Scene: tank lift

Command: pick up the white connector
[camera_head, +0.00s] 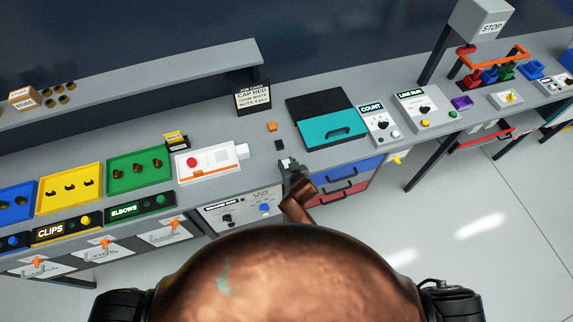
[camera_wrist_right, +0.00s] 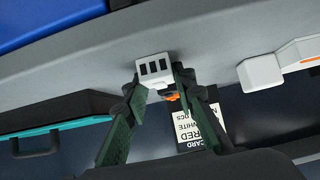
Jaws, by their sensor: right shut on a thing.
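The white connector (camera_wrist_right: 155,68), a small block with dark slots in its face, sits between the fingertips of my right gripper (camera_wrist_right: 160,80) in the right wrist view. The fingers are shut on it. My left gripper is not in view.
A black block (camera_head: 279,145) and an orange block (camera_head: 272,127) lie just beyond the gripper. A job card (camera_head: 252,98) stands behind them. A white device with a red button (camera_head: 207,162) is to the left, a teal-fronted black case (camera_head: 332,131) to the right.

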